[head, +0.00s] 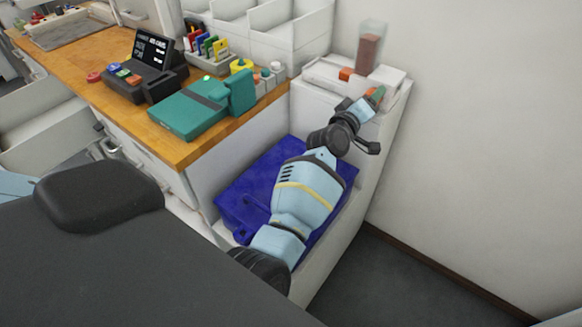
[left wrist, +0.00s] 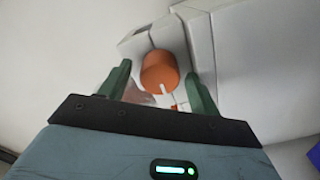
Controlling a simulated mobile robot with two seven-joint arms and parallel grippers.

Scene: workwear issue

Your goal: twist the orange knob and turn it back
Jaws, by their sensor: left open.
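The orange knob (left wrist: 159,72) is a round cap with a white pointer mark, on a pale machine in the left wrist view. The green fingers of my left gripper (left wrist: 159,88) stand on either side of it, open, with a gap visible on each side. In the head view my left gripper (head: 376,93) is at the white machine (head: 390,76) on the cabinet's far end, and its fingers largely hide the knob there. My right gripper is not in view.
A clear hopper with brown contents (head: 369,48) stands on the machine, with an orange part (head: 346,74) beside it. A blue bin (head: 240,205) lies under my arm. A wooden counter (head: 95,65) holds a teal case (head: 190,112) and a black terminal (head: 150,75). A bare wall is right.

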